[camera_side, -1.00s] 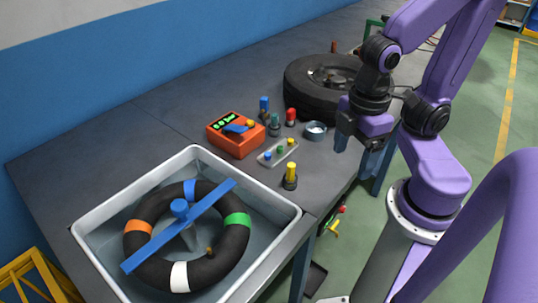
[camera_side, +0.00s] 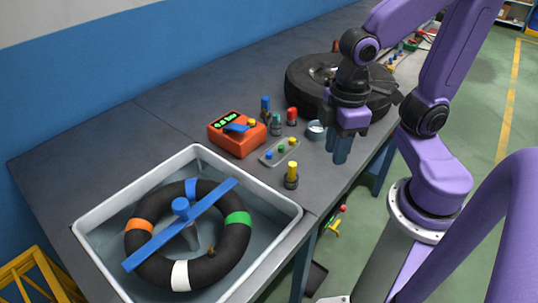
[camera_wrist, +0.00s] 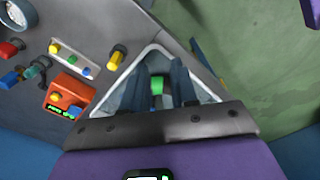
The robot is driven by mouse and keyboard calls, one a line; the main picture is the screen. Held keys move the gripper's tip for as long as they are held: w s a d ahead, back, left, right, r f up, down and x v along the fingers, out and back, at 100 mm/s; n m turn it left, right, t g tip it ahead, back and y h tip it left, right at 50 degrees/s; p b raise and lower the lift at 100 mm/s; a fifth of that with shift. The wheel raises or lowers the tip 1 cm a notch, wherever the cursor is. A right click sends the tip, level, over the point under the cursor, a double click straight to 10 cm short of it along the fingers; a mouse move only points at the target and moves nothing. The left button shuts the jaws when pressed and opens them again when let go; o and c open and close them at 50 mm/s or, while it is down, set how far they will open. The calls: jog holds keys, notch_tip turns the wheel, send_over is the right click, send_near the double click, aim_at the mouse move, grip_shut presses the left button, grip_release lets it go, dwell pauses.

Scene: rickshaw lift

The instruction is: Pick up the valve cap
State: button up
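Three small caps, blue (camera_side: 269,155), green (camera_side: 281,148) and yellow (camera_side: 292,141), sit in a row on a small grey tray (camera_side: 263,161). I cannot tell which is the valve cap. The tray also shows in the wrist view (camera_wrist: 93,73), at the upper left. My gripper (camera_side: 340,147) hangs pointing down above the bench's front part, right of the tray and clear of the caps. In the wrist view its two fingers (camera_wrist: 158,85) are apart, with nothing held between them.
A yellow-topped dark cylinder (camera_side: 291,175) stands between tray and white basin (camera_side: 85,240), which holds an inner tube (camera_side: 235,255) under a blue bar. An orange gauge (camera_side: 236,140), red-topped cylinder (camera_side: 292,116), round tin (camera_side: 316,130) and tyre (camera_side: 300,90) stand farther back.

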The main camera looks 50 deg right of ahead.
jog(key=w+d+m, duration=0.1)
jog(key=w+m, duration=0.6)
jog(key=w, duration=0.7)
jog(key=m, duration=0.6)
send_over(269, 153)
jog(key=f, duration=0.1)
notch_tip(269, 153, down, 18)
jog(key=shift+w+r, duration=0.1)
jog(key=shift+r, duration=0.05)
jog(key=c, duration=0.5)
